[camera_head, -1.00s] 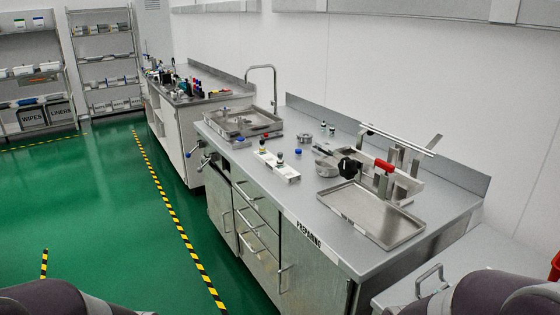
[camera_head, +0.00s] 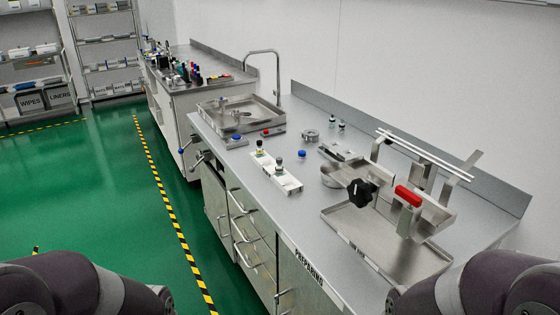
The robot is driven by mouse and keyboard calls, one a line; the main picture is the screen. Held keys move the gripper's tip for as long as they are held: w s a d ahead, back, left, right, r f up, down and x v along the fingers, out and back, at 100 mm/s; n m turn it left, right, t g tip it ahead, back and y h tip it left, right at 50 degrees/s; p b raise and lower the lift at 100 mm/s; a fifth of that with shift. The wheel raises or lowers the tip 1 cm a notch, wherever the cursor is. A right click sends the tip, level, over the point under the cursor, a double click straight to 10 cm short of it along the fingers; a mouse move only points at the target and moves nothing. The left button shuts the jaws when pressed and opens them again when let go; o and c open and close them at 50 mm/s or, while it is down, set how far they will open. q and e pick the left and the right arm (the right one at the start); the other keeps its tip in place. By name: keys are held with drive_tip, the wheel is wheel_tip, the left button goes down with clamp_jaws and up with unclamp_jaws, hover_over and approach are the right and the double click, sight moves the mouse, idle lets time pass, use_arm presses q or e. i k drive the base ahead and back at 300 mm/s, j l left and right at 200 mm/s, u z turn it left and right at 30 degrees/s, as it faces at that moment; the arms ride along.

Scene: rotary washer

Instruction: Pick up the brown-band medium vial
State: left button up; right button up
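Small vials stand on the steel bench. One with a yellow mark (camera_head: 259,148) and one with a dark cap (camera_head: 279,166) are at a white rack (camera_head: 286,183). Two more small dark-topped vials (camera_head: 331,122) (camera_head: 342,127) stand farther back near the wall. All are too small for me to make out a brown band, so I cannot tell which is the brown-band medium vial. Neither gripper is in view; only my dark arm links show at the bottom left and bottom right corners.
A steel tray (camera_head: 369,259) and a fixture with a red handle (camera_head: 409,196) and black knob (camera_head: 360,192) fill the bench's near right. Blue caps (camera_head: 302,155) lie on the bench. A sink with a tall faucet (camera_head: 277,70) is behind. Green floor (camera_head: 95,190) is clear at left.

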sight(279, 168)
drive_tip(key=i+j+z, duration=0.15)
drive_tip(key=z, duration=0.2)
drive_tip(key=i+j+z, duration=0.15)
drive_tip(key=z, duration=0.25)
drive_tip(key=i+j+z, duration=0.1)
drive_tip(key=j+z, duration=0.25)
